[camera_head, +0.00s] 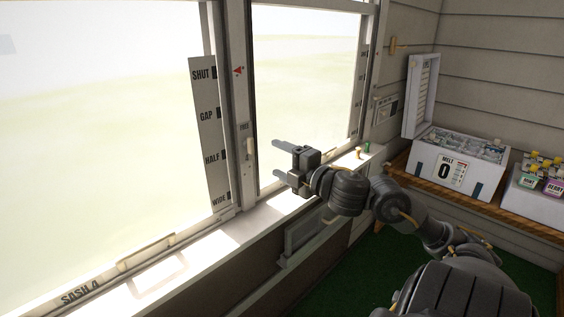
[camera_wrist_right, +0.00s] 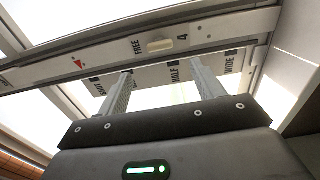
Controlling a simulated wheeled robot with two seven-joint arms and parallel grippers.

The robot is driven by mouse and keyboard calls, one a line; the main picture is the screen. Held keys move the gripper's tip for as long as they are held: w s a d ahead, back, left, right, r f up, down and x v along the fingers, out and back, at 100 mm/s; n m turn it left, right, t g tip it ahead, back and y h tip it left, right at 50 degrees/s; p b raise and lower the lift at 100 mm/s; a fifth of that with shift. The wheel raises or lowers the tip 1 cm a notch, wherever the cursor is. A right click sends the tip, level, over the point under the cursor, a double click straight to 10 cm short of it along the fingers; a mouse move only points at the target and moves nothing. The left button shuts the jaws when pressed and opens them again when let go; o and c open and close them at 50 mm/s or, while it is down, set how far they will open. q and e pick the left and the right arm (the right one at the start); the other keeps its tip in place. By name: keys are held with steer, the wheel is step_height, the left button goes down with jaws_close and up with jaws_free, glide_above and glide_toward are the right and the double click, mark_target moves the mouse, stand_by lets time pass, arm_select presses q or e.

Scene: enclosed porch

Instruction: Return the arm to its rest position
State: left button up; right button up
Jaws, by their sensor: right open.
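My right arm (camera_head: 405,205) comes in from the lower right of the head view and reaches left to the window. Its gripper (camera_head: 278,158) is open and empty, in front of the window just right of the upright post. In the right wrist view the two fingers of the gripper (camera_wrist_right: 161,70) stand apart with nothing between them. Behind them is the post with its FREE mark and a small pale catch (camera_wrist_right: 160,45). I cannot tell whether a finger touches anything. My left gripper is not in view.
The post (camera_head: 235,100) carries a scale board (camera_head: 202,130) marked SHUT, GAP, HALF, WIDE. The sill (camera_head: 190,255) runs below the windows. At right, an open white box (camera_head: 425,165) marked MELT 0 and a tub of labelled items (camera_head: 540,205) stand on a wooden shelf (camera_head: 400,165).

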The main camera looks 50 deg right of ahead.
stand_by(0.6)
steer(key=s+a+f+m+g+h, duration=0.1)
steer(key=s+a+f+m+g, duration=0.15)
steer(key=f, duration=0.65)
steer(key=s+a+f+m+g+h, duration=0.1)
steer(key=s+f+m+g, duration=0.2)
steer(key=f, duration=0.6)
steer(key=s+a+f+m+g, duration=0.1)
steer(key=s+f+m+g, duration=0.15)
steer(key=f+m, duration=0.4)
steer(key=s+a+f+m+g+y, duration=0.35)
steer(key=s+a+f+g, duration=0.25)
steer(key=s+a+f, duration=0.95)
step_height(320, 180, down, 24)
steer(key=s+g+h, duration=0.1)
steer(key=s+g, duration=0.1)
steer(key=s+d+f, duration=0.2)
steer(key=s+f, duration=0.5)
steer(key=s, duration=0.1)
steer(key=s+d+f+p, duration=0.1)
steer(key=s+f, duration=0.6)
steer(key=f, duration=0.1)
steer(key=shift+s+d+f+g, duration=0.25)
steer(key=shift+s+d+g, duration=0.1)
steer(key=shift+s+g, duration=0.05)
